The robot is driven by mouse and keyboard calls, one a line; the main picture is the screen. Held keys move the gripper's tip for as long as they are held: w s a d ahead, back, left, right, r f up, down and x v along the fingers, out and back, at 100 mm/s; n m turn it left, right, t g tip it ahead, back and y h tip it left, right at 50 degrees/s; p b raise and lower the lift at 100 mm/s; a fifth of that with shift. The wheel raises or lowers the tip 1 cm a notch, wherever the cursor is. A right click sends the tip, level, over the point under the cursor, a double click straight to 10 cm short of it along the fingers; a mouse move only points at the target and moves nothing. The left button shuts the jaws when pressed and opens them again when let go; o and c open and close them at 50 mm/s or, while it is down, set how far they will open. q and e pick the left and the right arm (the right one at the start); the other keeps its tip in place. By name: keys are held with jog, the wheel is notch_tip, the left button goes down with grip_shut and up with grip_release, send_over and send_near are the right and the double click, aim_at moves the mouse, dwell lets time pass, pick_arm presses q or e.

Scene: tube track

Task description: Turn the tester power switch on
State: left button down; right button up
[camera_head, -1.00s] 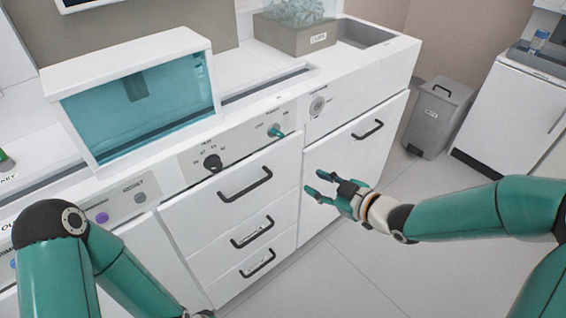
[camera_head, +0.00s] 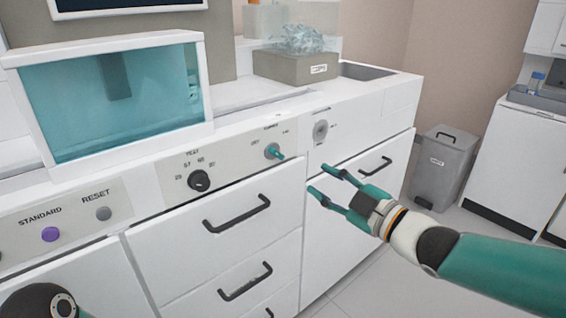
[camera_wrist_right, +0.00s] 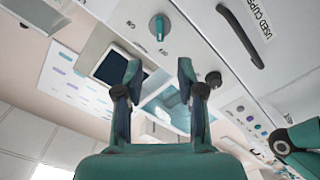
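The power switch (camera_head: 274,151) is a round grey knob with a teal lever on the white tester panel (camera_head: 232,158). Its lever points toward the lower right in the head view. A teal-levered knob (camera_wrist_right: 160,27), apparently this switch, shows beyond the fingertips in the right wrist view. My right gripper (camera_head: 322,181) is open and empty, to the right of and below the switch, and apart from it. Its two spread fingers also show in the right wrist view (camera_wrist_right: 159,68). Only a part of my left arm shows at the lower left; its gripper is out of view.
A black test knob (camera_head: 199,180) is left of the switch, and a grey round dial (camera_head: 320,130) is to its right. Purple standard (camera_head: 50,234) and grey reset (camera_head: 103,213) buttons are further left. A black drawer handle (camera_head: 237,214) sticks out below the panel.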

aim_at(280, 157)
jog(key=b+x, duration=0.1)
jog(key=x, duration=1.2)
jog(key=shift+f, duration=0.1)
jog(key=shift+c, duration=0.3)
grip_shut()
